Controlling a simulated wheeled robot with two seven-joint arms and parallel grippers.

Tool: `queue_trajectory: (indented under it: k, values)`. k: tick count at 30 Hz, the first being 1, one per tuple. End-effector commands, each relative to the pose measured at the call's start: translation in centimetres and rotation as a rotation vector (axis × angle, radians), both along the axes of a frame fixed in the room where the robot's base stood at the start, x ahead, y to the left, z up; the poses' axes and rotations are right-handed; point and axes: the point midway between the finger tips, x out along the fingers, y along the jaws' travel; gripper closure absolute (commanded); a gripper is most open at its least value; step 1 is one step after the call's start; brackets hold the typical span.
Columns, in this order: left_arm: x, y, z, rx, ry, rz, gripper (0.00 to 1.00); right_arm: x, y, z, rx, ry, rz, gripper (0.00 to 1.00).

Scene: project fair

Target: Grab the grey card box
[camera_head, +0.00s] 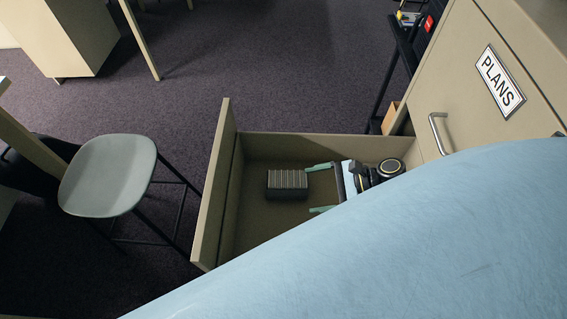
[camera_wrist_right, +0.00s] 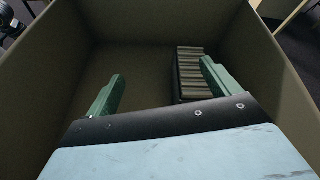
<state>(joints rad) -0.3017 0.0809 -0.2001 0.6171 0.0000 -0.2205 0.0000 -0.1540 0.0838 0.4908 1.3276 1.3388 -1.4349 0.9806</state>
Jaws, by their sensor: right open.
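The grey card box (camera_head: 287,184) is a small dark grey block with a ribbed, lighter top. It lies on the floor of the open drawer (camera_head: 228,184). In the right wrist view the card box (camera_wrist_right: 190,72) shows beyond the fingers, near the right finger, which hides part of it. My right gripper (camera_head: 321,188) is inside the drawer, to the right of the box in the head view. Its green fingers are open, apart and empty, pointing toward the box without visibly touching it. My left gripper is not in view.
The drawer sticks out from a beige cabinet (camera_head: 456,92) with a PLANS label (camera_head: 499,82). Its walls surround my right gripper closely. A grey stool (camera_head: 109,175) stands left of the drawer. My blue arm covers the lower right. Carpet is clear behind the drawer.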

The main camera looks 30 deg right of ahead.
Motion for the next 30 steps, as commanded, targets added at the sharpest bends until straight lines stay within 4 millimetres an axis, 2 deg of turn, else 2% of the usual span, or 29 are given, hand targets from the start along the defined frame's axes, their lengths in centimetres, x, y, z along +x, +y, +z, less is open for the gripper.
queue_trajectory:
  k: [1,4,7,10,13,21,30]
  values:
    - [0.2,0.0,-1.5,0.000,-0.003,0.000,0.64,1.1,-1.6,-0.9,0.006,0.050,-0.025,0.12]
    - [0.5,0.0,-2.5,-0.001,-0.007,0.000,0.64,2.3,-4.0,-1.0,0.025,0.151,-0.077,0.12]
    - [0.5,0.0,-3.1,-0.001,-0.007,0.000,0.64,3.0,-5.5,-0.9,0.039,0.218,-0.114,0.12]
    - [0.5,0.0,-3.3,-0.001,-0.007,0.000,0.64,3.4,-6.0,-1.0,0.051,0.255,-0.135,0.12]
    - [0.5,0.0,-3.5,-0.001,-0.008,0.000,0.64,4.0,-5.2,-1.6,0.055,0.267,-0.140,0.12]
    - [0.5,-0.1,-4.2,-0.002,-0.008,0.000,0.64,6.4,-1.4,-4.0,0.055,0.265,-0.139,0.12]
    - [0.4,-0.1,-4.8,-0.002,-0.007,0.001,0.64,7.7,0.3,-5.3,0.054,0.264,-0.140,0.12]
